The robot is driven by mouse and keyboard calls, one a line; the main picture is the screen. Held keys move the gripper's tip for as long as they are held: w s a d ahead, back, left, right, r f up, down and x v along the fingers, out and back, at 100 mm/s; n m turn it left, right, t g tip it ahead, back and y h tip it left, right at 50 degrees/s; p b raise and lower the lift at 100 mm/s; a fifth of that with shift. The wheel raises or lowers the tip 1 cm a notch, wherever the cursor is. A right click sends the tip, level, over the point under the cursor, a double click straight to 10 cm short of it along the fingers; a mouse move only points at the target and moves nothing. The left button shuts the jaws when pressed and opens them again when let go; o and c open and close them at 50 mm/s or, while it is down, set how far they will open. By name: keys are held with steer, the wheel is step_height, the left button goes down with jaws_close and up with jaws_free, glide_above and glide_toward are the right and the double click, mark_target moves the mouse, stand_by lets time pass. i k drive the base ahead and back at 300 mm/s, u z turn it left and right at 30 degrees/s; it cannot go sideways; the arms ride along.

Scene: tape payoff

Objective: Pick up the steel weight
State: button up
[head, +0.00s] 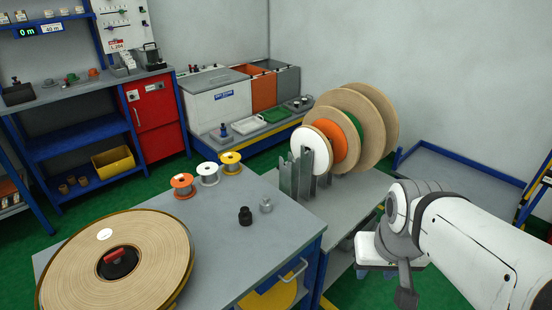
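A small silvery weight (265,206), which looks like the steel weight, stands upright on the grey table (225,265) near its right side. A similar black weight (245,216) stands just left of it, nearer the camera. My white arm comes in from the right. Its end, with what looks like my gripper (405,291), hangs low beyond the table's right edge, well to the right of the silvery weight and apart from it. The fingers are not clear enough to tell open from shut.
A large tape reel (165,245) covers the table's front left. Small orange (183,186), white (208,174) and yellow (231,163) spools line its back edge. Grey upright plates (303,178) and large upright discs (375,115) stand to the right. The table's middle is mostly clear.

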mark_target(266, 204)
steer(key=i, duration=0.95)
steer(key=z, duration=0.05)
